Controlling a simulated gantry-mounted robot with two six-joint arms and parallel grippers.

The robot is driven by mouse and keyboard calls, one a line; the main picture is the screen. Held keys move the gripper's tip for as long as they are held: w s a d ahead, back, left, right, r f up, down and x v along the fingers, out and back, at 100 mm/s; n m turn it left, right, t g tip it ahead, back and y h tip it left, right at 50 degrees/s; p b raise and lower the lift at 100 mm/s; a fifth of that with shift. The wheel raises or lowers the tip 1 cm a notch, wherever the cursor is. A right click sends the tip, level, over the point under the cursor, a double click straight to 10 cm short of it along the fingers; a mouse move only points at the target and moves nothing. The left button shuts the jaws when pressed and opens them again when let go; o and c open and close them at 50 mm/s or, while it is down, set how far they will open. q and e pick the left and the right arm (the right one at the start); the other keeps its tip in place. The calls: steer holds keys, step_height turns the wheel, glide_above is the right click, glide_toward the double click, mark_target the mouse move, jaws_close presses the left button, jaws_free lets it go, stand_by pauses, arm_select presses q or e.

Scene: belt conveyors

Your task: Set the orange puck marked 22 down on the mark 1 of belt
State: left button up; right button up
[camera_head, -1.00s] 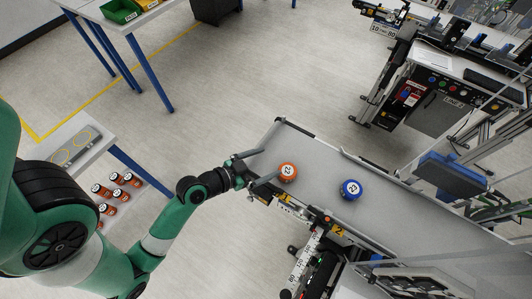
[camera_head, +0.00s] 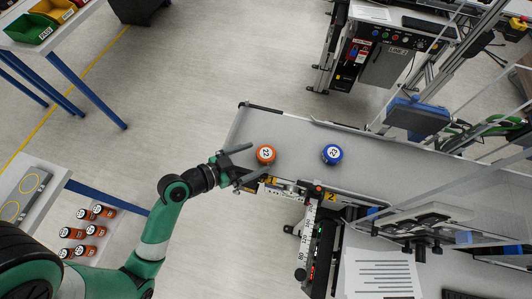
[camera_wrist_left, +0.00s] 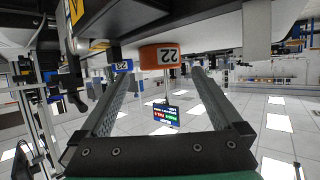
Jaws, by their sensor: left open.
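The orange puck marked 22 (camera_head: 265,154) stands upright on the grey belt (camera_head: 295,139) near its left end. It lies across from a small orange tag (camera_head: 270,182) on the belt's near edge, whose number is hard to read. My left gripper (camera_head: 253,160) is open just left of the puck. In the left wrist view, which is upside down, the orange puck (camera_wrist_left: 160,55) shows beyond the open fingertips (camera_wrist_left: 161,74), seemingly free of them. My right gripper is not in view.
A blue puck (camera_head: 332,154) stands farther right on the belt. A tag marked 2 (camera_head: 332,197) sits on the near edge. A blue sensor housing (camera_head: 416,115) stands at the far edge.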

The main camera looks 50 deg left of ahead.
mark_target(265, 154)
arm_select(q)
steer(key=b+x, duration=0.3)
steer(key=x, duration=0.2)
steer(key=shift+f, duration=0.1)
steer(key=shift+w, duration=0.15)
steer(key=c, duration=1.5)
steer(key=shift+r+p, duration=0.65)
steer(key=shift+r, duration=0.2)
step_height(265, 154, up, 3)
steer(key=p, duration=0.3)
steer(key=s+d+r+p, duration=0.4)
steer(key=s+d+r, duration=0.4)
steer(key=d, duration=0.3)
steer(key=shift+s+r+p, duration=0.25)
steer(key=shift+s+p, duration=0.05)
steer(key=shift+p, duration=0.1)
